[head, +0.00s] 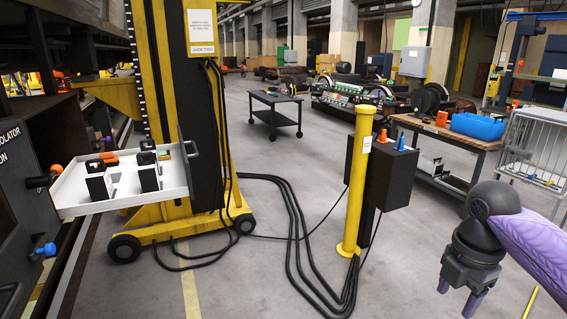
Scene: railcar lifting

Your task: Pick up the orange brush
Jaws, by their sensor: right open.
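No orange thing here can be told for certain to be a brush. A small orange piece (108,158) lies in the open white drawer (125,203) at the left, among upright black-and-white items (98,184). Another orange piece (57,169) sits at the drawer's left side. An orange object (441,118) stands on the wooden workbench (455,133) at the right. My right gripper (458,295) is open, empty and pointing down at the lower right, far from the drawer and apart from the bench. My left gripper is out of view.
A yellow lifting jack (165,75) stands behind the drawer. A yellow post (357,190) and a black box (393,180) stand mid-floor, with black cables (300,245) on the ground. A blue bin (478,126) is on the workbench. Floor between jack and post is partly clear.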

